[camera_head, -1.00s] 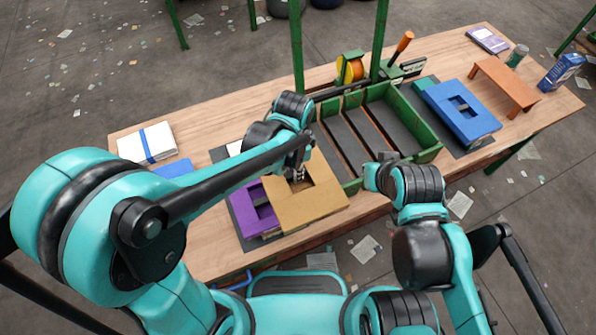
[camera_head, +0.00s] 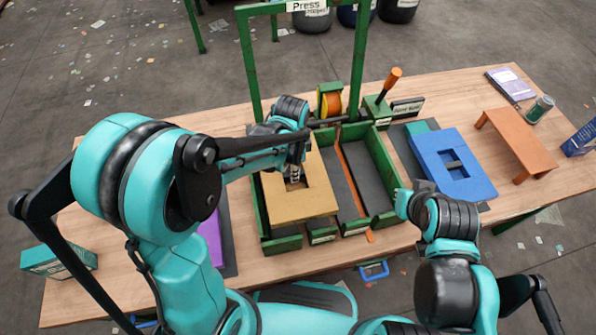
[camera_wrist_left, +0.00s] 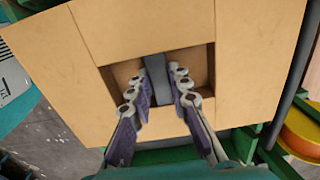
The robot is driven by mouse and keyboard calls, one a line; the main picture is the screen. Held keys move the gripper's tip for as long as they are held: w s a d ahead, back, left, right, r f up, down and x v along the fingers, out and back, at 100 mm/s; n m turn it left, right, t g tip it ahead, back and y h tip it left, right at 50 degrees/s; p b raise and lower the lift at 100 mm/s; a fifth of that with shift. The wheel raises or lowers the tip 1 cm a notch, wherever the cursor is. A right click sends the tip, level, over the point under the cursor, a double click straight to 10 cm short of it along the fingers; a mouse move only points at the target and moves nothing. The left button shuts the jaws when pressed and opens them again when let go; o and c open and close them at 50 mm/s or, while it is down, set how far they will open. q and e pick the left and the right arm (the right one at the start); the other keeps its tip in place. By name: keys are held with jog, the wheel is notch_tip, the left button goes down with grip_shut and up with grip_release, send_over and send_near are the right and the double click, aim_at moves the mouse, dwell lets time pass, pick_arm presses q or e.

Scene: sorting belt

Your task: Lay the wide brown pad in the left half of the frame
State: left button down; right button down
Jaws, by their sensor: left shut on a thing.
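The wide brown pad (camera_head: 320,200) is over the left half of the green frame (camera_head: 283,244). It looks level, but I cannot tell whether it rests on the frame floor or hangs just above it. My left gripper (camera_head: 295,176) is shut on the grey bar (camera_wrist_left: 155,72) in the pad's recess. In the left wrist view, the fingers (camera_wrist_left: 160,95) stand on either side of that bar, and the pad (camera_wrist_left: 245,50) fills most of the picture. The frame's right half shows a bare dark floor (camera_head: 374,180). My right gripper's fingers are hidden.
A blue pad (camera_head: 432,160) lies right of the frame, with an orange stand (camera_head: 520,145) beyond. A purple pad (camera_head: 210,238) is partly hidden behind my left arm.

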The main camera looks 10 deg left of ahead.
aim_at(293, 186)
pick_arm(q)
jog(key=shift+s+a+f, duration=0.1)
jog(key=shift+a+f, duration=0.05)
jog(key=shift+f, duration=0.2)
dwell(0.4)
notch_tip(293, 186, down, 7)
jog(key=b, duration=0.6)
jog(key=shift+b, duration=0.3)
jog(key=shift+f, duration=0.25)
